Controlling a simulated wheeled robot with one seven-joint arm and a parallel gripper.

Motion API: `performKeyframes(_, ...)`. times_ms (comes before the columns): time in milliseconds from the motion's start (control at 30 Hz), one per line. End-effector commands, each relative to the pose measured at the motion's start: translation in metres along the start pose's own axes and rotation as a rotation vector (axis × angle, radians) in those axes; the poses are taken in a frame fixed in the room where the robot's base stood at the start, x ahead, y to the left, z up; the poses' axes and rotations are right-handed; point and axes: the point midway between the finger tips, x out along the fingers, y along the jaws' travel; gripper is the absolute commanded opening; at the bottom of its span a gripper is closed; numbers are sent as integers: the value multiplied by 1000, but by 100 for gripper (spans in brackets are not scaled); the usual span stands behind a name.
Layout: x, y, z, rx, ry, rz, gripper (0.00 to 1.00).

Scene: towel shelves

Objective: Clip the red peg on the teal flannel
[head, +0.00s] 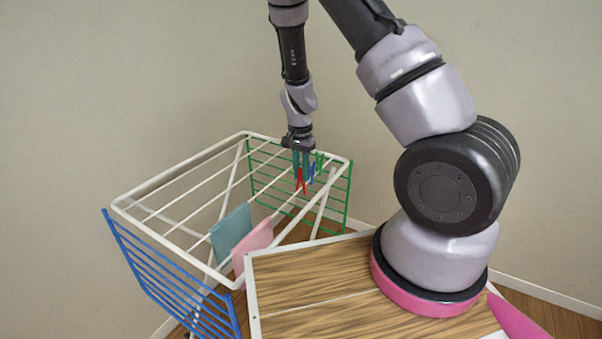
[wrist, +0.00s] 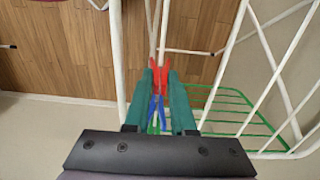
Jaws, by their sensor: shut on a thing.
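The red peg (head: 301,181) is between the fingertips of my gripper (head: 301,162), at the far right end of the drying rack. In the wrist view the red peg (wrist: 160,76) sits between the teal fingers of my gripper (wrist: 160,82), which is shut on it. I cannot tell whether the peg still touches a rack rod. The teal flannel (head: 231,231) hangs over a rod near the front of the rack, left of the pink one. It is not seen in the wrist view.
A blue peg (head: 311,174) and a green peg (head: 320,160) are close beside my gripper. A pink flannel (head: 254,245) hangs next to the teal one. The white rack (head: 158,187) has a blue side wing (head: 172,277) and a green wing (head: 341,196). Bare rods lie between.

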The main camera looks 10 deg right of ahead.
Motion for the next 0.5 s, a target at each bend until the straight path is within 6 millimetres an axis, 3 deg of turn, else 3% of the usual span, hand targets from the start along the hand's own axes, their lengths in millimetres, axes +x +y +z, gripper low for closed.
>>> performKeyframes(500,-26,0,0,-1,1,-1,0)
